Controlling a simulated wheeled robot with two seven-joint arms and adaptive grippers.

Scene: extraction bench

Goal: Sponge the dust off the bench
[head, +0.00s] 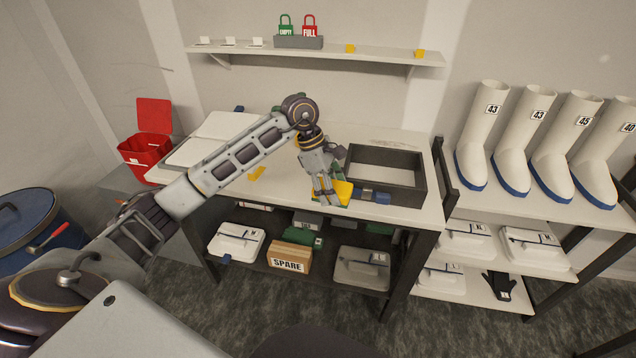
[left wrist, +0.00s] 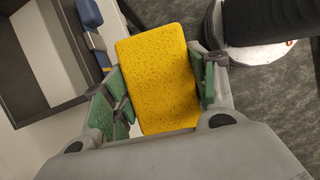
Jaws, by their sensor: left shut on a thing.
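The bench (head: 280,190) is a white-topped table with dark legs and a lower shelf. A yellow sponge (head: 343,191) is at its front edge, left of the grey tray. My left gripper (head: 328,195) is shut on the sponge. In the left wrist view the sponge (left wrist: 160,80) sits between the green-padded fingers (left wrist: 155,100). I cannot tell whether it touches the bench top. Faint grey dust marks (head: 378,138) show on the bench top behind the tray. My right gripper is not in view.
A dark grey open tray (head: 420,185) stands on the bench at right, with a blue-and-grey item (head: 370,194) at its front. A yellow piece (head: 256,173) lies on the bench at left. White boots (head: 483,130) stand on a rack at right. A red bin (head: 145,150) is at left.

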